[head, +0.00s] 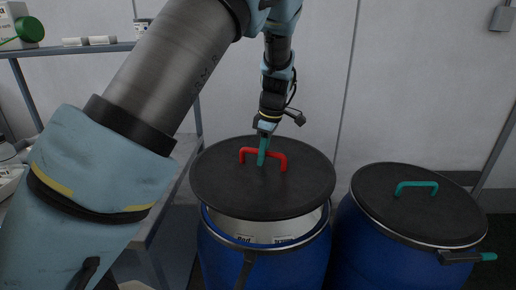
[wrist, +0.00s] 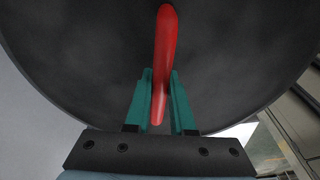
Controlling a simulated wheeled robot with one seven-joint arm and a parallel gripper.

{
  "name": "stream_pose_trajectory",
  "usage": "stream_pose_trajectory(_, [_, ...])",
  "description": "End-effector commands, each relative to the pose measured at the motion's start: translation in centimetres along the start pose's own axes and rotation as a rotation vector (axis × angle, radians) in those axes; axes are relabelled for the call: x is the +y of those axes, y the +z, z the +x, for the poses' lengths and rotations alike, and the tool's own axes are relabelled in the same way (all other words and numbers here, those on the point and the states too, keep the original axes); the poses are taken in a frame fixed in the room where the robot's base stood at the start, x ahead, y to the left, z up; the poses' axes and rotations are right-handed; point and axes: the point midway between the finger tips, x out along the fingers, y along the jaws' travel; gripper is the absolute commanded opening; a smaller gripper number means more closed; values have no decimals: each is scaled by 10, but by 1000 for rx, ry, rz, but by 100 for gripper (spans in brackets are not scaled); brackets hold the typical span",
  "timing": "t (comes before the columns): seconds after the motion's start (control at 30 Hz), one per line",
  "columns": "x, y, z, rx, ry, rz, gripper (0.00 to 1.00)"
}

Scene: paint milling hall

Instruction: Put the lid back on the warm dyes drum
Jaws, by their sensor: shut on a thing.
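A round dark lid (head: 230,190) with a red handle (head: 280,160) is held by my gripper (head: 263,155). My gripper is shut on the red handle, and the wrist view shows its green fingers (wrist: 160,105) on both sides of the handle (wrist: 166,45). The lid (wrist: 80,60) hangs above an open blue drum (head: 225,258) with a metal rim. A gap shows between lid and rim at the front, where white labels inside with partly hidden words can be seen. The back of the drum's rim is hidden by the lid.
A second blue drum (head: 350,245) stands at the right, with its dark lid (head: 420,210) on and a teal handle (head: 417,184). A lever with a teal grip (head: 488,257) sticks out at its front. A shelf (head: 110,48) with small items stands at the left. A pale wall is behind.

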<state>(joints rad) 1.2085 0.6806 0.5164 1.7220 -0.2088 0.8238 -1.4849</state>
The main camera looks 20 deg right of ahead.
Motion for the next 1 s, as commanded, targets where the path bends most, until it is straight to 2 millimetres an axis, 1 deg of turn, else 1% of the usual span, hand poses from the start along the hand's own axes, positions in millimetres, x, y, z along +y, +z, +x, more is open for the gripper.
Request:
stream_pose_trajectory(0.03, [8,1,11,-1,-8,-43,0])
stream_pose_trajectory(0.1, [15,3,22,-6,-17,-98,0])
stream_pose_trajectory(0.2, [22,5,33,-11,-26,-153,0])
stream_pose_trajectory(0.3, [25,6,39,-13,-32,-179,0])
stream_pose_trajectory(0.57, [25,8,52,-14,-33,-187,0])
stream_pose_trajectory(0.9, [25,13,83,-14,-33,-186,0])
stream_pose_trajectory(1.0, [25,14,89,-14,-32,-185,0])
